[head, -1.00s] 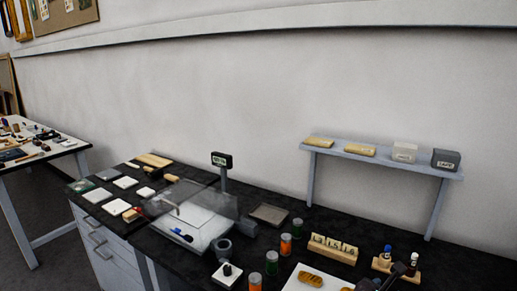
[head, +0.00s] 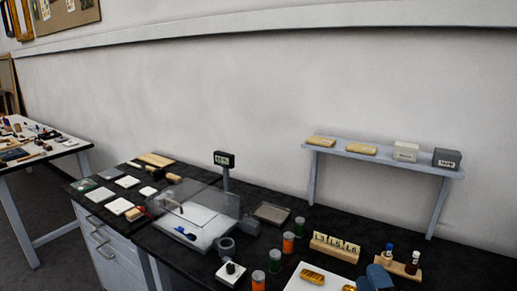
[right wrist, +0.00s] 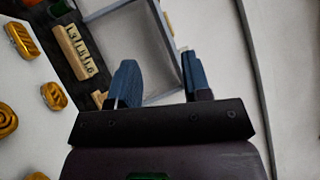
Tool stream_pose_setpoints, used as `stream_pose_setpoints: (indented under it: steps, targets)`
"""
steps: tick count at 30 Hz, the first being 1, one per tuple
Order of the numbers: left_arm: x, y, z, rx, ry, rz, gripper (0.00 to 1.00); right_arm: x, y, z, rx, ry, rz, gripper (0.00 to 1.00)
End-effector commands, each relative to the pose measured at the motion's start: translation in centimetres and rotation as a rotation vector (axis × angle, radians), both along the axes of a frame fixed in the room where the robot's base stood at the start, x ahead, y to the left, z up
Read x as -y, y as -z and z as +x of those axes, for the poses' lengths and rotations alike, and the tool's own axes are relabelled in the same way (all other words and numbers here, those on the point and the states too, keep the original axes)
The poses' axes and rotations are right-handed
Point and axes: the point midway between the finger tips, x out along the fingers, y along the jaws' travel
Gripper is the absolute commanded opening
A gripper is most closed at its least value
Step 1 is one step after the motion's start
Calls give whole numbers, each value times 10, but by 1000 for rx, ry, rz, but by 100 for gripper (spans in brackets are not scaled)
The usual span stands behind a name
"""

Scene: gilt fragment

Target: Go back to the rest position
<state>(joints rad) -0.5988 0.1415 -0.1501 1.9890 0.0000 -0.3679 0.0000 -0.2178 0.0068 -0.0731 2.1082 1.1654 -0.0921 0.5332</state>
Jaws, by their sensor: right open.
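My right gripper (head: 378,278) shows as a blue finger at the bottom right edge of the head view, by the front of the wooden vial holder. In the right wrist view my right gripper (right wrist: 161,84) has its two blue fingers wide apart, with nothing between them. My left gripper is in neither view. Gilt fragments (head: 312,276) lie on a white board (head: 296,285) at the bottom of the head view. Several gilt pieces (right wrist: 54,96) also show at the left of the right wrist view, clear of the fingers.
A wooden number block (head: 335,247), a vial holder (head: 405,269) and orange and green jars (head: 288,243) stand nearby. A grey raised shelf (head: 385,157) is behind. A clear-shielded balance (head: 195,222) stands at centre left. The black worktop right of the vials is bare.

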Motion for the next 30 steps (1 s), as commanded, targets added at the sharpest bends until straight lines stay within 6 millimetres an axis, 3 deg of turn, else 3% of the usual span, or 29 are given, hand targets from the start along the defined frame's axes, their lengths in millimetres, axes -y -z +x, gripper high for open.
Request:
stream_pose_setpoints:
  steps: [6, 11, 19, 30]
  targets:
    - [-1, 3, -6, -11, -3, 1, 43, -31, 35, -37, -153, -167, -507, 44]
    - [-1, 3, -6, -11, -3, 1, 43, -36, 72, -71, -305, -287, -859, 44]
    - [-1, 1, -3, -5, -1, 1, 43, -9, 128, -142, -629, -491, -1356, 44]
    - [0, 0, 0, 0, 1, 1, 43, 30, 150, -205, -926, -649, -1628, 44]
